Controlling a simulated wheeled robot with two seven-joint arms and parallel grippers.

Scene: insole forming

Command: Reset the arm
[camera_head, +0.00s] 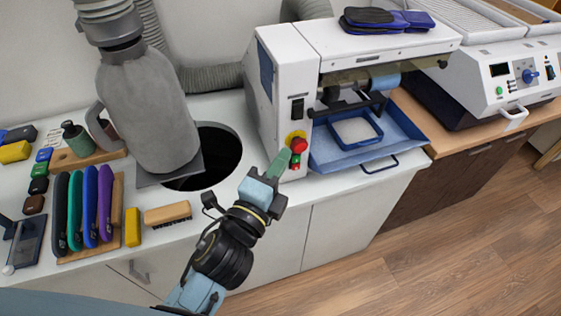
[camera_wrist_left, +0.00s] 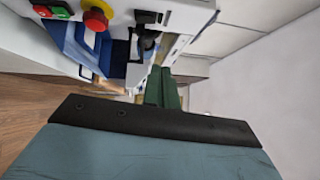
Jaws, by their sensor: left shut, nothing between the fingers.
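My left arm comes up from the bottom middle of the head view, and its gripper (camera_head: 281,160) is shut and empty, with green fingers together. The fingertips are close to the red button (camera_head: 297,144) on the front of the white pressing machine (camera_head: 284,80); I cannot tell whether they touch it. In the left wrist view the green fingers (camera_wrist_left: 162,88) point away from the camera, and the red button (camera_wrist_left: 97,18) shows at the upper left, apart from them. My right gripper is not in view.
A blue tray (camera_head: 325,158) juts from the machine at the right of the gripper. A grey sleeve-covered duct (camera_head: 147,110) stands by a round hole on the left. Colored insoles (camera_head: 89,200), a brush (camera_head: 167,214) and small items lie on the white counter. The floor in front is open.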

